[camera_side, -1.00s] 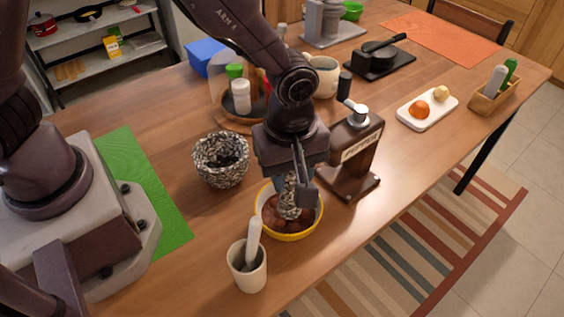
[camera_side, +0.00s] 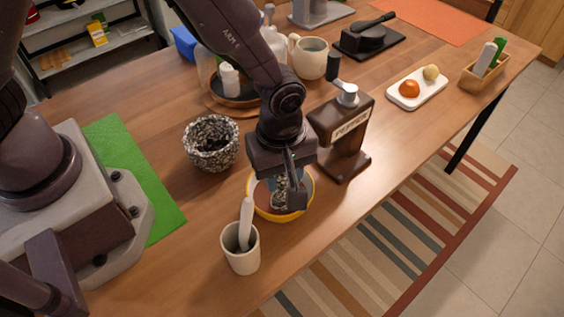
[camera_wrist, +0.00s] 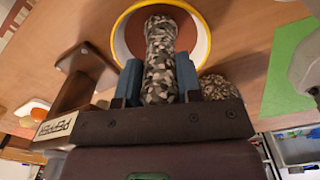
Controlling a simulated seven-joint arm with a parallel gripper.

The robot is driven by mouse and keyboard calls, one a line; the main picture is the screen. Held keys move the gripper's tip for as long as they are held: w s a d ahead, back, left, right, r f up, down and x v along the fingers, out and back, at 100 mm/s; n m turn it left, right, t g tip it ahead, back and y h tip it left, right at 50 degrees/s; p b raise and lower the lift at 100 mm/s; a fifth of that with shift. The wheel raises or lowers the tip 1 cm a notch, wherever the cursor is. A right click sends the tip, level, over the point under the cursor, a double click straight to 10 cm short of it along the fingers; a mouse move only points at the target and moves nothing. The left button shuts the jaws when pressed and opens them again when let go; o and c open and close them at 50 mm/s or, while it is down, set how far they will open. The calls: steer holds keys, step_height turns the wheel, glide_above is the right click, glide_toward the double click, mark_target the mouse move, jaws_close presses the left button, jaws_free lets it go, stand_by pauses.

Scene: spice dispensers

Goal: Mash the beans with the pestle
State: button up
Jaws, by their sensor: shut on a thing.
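My gripper (camera_side: 290,188) is shut on a black-and-white speckled stone pestle (camera_side: 279,190). The pestle also shows in the wrist view (camera_wrist: 160,62), running from between the fingers into the bowl. The bowl (camera_side: 309,197) is white inside with a yellow rim and stands on the table. It also shows in the wrist view (camera_wrist: 207,42). Its brown contents, the beans (camera_side: 262,194), are partly hidden by my gripper and the pestle. Whether they are whole or mashed I cannot tell. The pestle's lower end is down in the bowl.
A speckled mortar (camera_side: 212,145) stands left of the bowl. A pale cup (camera_side: 241,255) with a white pestle-like tool stands in front. A brown pepper dispenser (camera_side: 342,140) stands close on the right. A tray with bottles (camera_side: 233,105) is behind. The table's front edge is near.

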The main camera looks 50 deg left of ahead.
steer(key=shift+r, duration=0.1)
steer(key=shift+r, duration=2.25)
steer(key=shift+r, duration=2.3)
step_height(320, 180, up, 5)
